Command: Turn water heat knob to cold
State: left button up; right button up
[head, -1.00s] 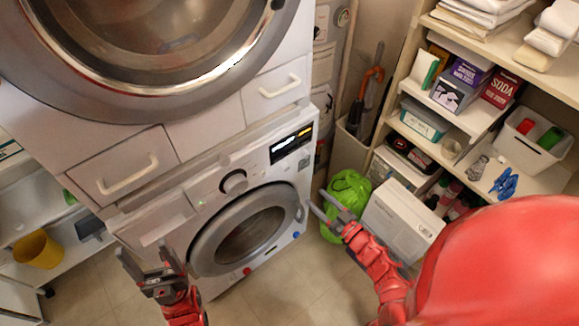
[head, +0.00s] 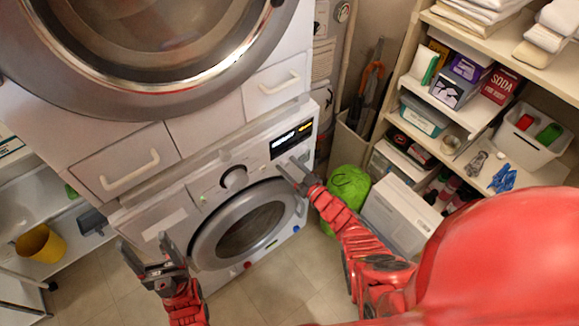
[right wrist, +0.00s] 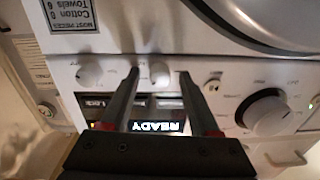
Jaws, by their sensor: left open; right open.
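The lower white washer (head: 215,168) has a dark round dial (head: 234,178) and a lit display (head: 292,137) on its front panel. In the right wrist view the panel is upside down. It shows one small white knob (right wrist: 161,76) between my fingertips in the picture, another small knob (right wrist: 89,76) to the left, and the large dial (right wrist: 268,114) to the right. I cannot read which knob sets water heat. My right gripper (head: 287,163) is open just in front of the panel, below the display; contact cannot be told. My left gripper (head: 142,243) is open and empty, low at left.
A second machine (head: 150,45) is stacked above. A green bag (head: 347,190) and white box (head: 400,215) stand on the floor to the right, beside shelves (head: 440,125). A yellow bucket (head: 42,246) is at left. Floor shows in front of the washer.

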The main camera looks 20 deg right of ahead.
grip_shut()
dwell(0.3)
jog(key=shift+n, duration=0.3)
jog(key=n+b, duration=0.3)
jog(key=shift+a+f+n, duration=0.1)
jog(key=shift+f+n, duration=0.1)
jog(key=shift+n, duration=0.1)
jog(key=n+b, duration=0.6)
jog(key=shift+n+b, duration=0.35)
jog(key=shift+n, duration=0.05)
jog(key=shift+r+n+b, duration=0.2)
jog(key=shift+n+b, duration=0.25)
jog(key=shift+n, duration=0.05)
